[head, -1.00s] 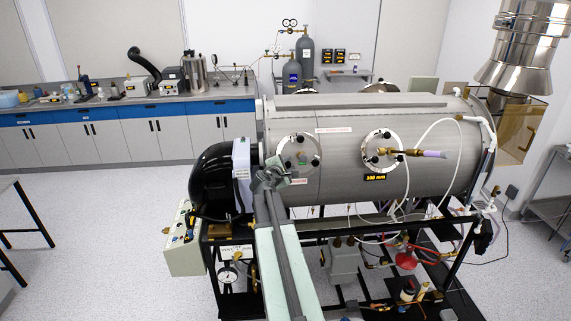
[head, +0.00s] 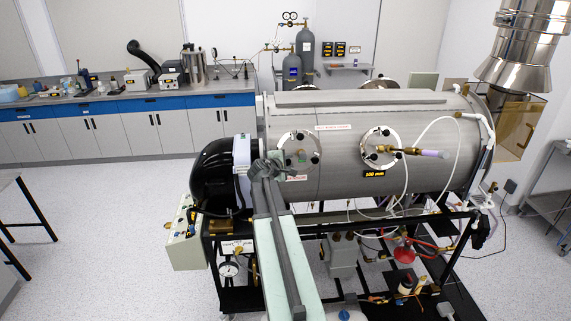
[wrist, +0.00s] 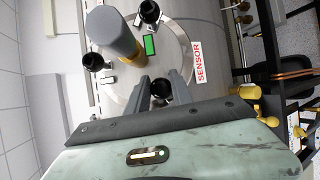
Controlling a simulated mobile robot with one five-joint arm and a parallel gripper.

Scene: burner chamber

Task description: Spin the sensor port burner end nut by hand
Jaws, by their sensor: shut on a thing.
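The sensor port (head: 298,150) is a round metal flange on the left part of the chamber's side. In the wrist view the flange (wrist: 178,52) carries several black end nuts and a red-lettered SENSOR label beside it. My gripper (wrist: 161,82) has one grey finger on each side of a black end nut (wrist: 162,91) at the flange's rim, and is shut on it. In the head view my gripper (head: 268,168) is at the lower left of the port, and the held nut cannot be made out there.
A grey-tipped yellow cylinder (wrist: 115,35) stands out from the flange close to the fingers. A second port (head: 381,147) with a brass fitting and white tubing is to the right. A black blower housing (head: 212,178) is close on the left. Pipes and frame bars lie below.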

